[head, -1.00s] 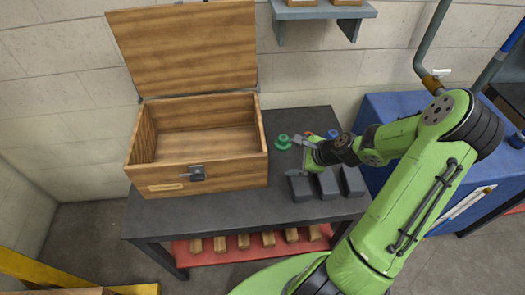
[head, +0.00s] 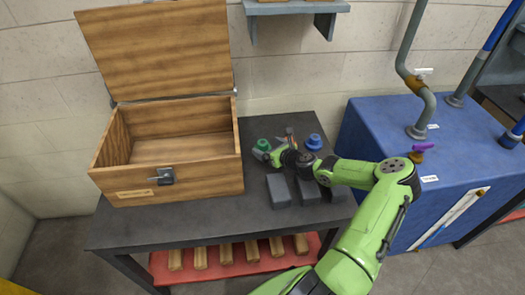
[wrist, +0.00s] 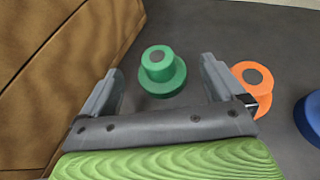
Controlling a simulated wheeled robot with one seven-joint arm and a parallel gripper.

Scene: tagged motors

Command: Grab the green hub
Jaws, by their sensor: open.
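The green hub (wrist: 160,70) is a stepped round piece with a dark centre. It stands on the dark table top, ahead of and between the open fingers of my gripper (wrist: 160,82) in the wrist view. The fingers are apart and empty, and I see no contact with the hub. In the head view the green hub (head: 263,145) shows just beyond my gripper (head: 271,148), partly covered by it. An orange hub (wrist: 256,82) is close beside the right finger, which covers part of it.
A blue hub (wrist: 313,115) stands farther right, also seen in the head view (head: 314,142). An open wooden chest (head: 205,177) is close on the left. Several dark grey blocks (head: 279,190) stand on the table (head: 200,222) below my wrist.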

